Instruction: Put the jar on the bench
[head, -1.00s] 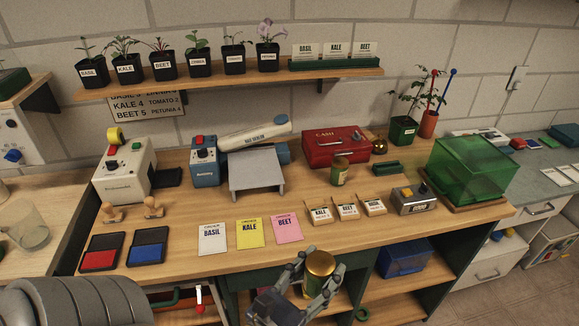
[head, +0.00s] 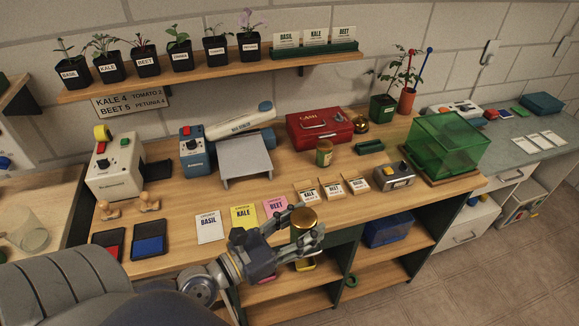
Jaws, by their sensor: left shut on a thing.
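My left gripper (head: 302,232) is shut on a jar with a gold lid (head: 305,218). The fingers wrap the jar's sides and hide most of its body; the lid faces up towards me. In the picture the jar overlaps the front edge of the wooden bench (head: 215,190), just right of the pink beet packet. I cannot tell its exact height over the bench or whether it is past the edge. A second small jar with a label (head: 325,153) stands on the bench farther back. My right gripper is not in view.
Basil, kale and pink beet (head: 274,208) packets lie along the front. Small labelled blocks (head: 332,188) and a grey switch box (head: 394,176) stand to the right. A grey stand (head: 246,157) and red cash box (head: 318,129) are behind. Bare wood lies between the stand and the blocks.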

